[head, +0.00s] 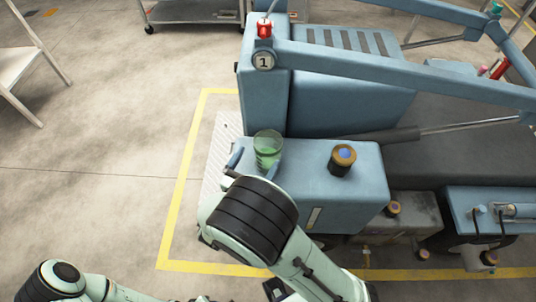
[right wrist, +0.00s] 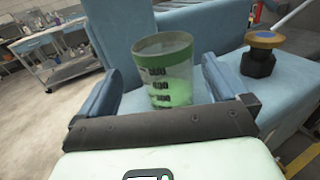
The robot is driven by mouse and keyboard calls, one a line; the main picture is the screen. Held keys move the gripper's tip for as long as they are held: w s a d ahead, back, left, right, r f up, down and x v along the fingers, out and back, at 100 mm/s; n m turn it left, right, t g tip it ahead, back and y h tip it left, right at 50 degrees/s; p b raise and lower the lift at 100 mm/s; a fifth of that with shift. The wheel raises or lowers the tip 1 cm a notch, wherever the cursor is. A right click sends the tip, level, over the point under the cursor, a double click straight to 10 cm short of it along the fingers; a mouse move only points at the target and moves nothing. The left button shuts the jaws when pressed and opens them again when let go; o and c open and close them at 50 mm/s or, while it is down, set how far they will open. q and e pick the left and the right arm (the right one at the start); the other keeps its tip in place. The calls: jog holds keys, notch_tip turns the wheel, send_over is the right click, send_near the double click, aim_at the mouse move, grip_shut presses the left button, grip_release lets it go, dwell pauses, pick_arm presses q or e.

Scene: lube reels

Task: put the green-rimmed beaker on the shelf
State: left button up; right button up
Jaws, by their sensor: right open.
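The green-rimmed beaker (head: 267,148) stands upright on a low blue machine block (head: 345,195). It is clear, with dark marks and green contents low inside, and shows large in the right wrist view (right wrist: 167,75). My right gripper (head: 256,162) is open, with its two blue fingers (right wrist: 160,68) on either side of the beaker; gaps show between fingers and beaker. My left gripper is not in view; part of my left arm shows at the lower left. I cannot tell which surface is the shelf.
A dark cap with an orange rim (head: 342,160) sits right of the beaker; it also shows in the right wrist view (right wrist: 260,55). A taller blue housing (head: 340,95) rises behind. A metal cart (head: 195,12) stands at the back. The floor (head: 110,130) at left is mostly clear.

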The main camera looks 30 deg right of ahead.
aim_at(273, 135)
jog(key=x, duration=0.6)
jog(key=shift+d+r, duration=0.1)
jog(key=shift+d, duration=0.35)
jog(key=c, duration=1.7)
